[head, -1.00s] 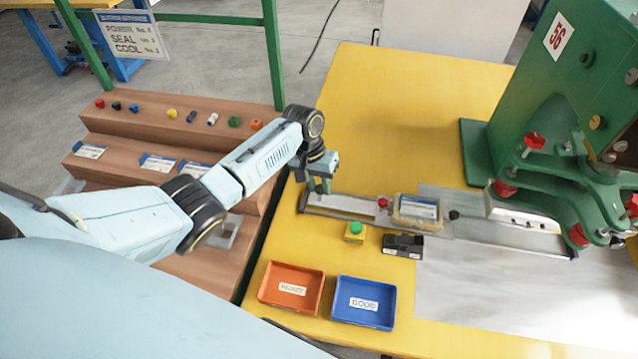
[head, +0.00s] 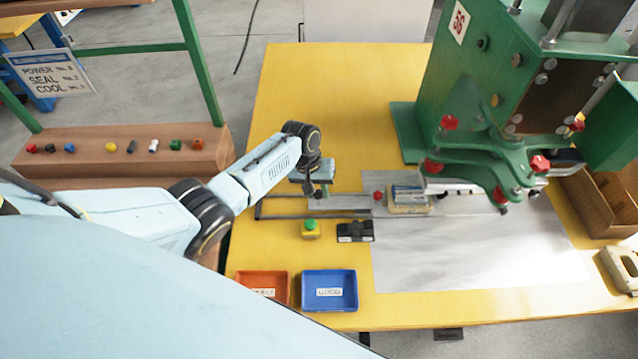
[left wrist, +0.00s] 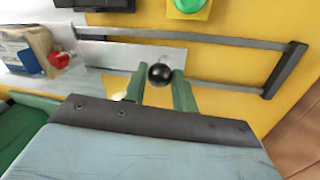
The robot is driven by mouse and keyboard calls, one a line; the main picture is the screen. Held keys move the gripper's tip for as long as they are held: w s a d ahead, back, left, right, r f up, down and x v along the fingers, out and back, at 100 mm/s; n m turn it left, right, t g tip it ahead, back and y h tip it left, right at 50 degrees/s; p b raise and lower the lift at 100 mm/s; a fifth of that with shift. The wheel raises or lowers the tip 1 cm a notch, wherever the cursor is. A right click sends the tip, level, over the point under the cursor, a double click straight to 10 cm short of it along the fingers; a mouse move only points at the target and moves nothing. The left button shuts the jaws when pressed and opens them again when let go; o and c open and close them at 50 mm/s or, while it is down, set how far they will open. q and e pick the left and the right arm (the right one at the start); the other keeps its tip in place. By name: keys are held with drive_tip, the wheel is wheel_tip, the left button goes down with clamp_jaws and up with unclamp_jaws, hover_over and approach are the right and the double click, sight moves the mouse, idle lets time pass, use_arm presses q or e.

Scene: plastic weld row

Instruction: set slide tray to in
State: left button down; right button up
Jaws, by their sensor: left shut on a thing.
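The slide tray (head: 350,201) is a flat metal plate between two long rails. It carries a red knob (head: 378,196) and a tan box with a blue-and-white label (head: 408,196). In the left wrist view a black ball knob (left wrist: 160,74) at the tray's near end sits between the green fingers of my left gripper (left wrist: 158,82). My left gripper (head: 315,192) is shut on this knob, over the left part of the rails. The box is beside the green press (head: 500,130), close to its left edge. My right gripper is out of view.
A green button on a yellow base (head: 310,229) and a black device (head: 355,232) stand in front of the rails. An orange bin (head: 263,286) and a blue bin (head: 330,290) lie nearer. Stepped wooden shelves (head: 120,150) stand left.

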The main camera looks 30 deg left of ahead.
use_arm(q)
drive_tip(key=shift+w+d, duration=0.1)
drive_tip(key=c, duration=1.1)
unclamp_jaws()
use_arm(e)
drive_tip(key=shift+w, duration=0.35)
use_arm(q)
drive_tip(key=shift+r, duration=0.55)
drive_tip(key=r+p, duration=0.1)
drive_tip(key=r, duration=0.3)
drive_tip(key=a+r+p, duration=0.1)
drive_tip(key=r, duration=0.3)
drive_tip(key=a+r+p, duration=0.1)
drive_tip(key=r, duration=0.3)
drive_tip(key=shift+s+a, duration=0.2)
drive_tip(key=shift+s, duration=0.2)
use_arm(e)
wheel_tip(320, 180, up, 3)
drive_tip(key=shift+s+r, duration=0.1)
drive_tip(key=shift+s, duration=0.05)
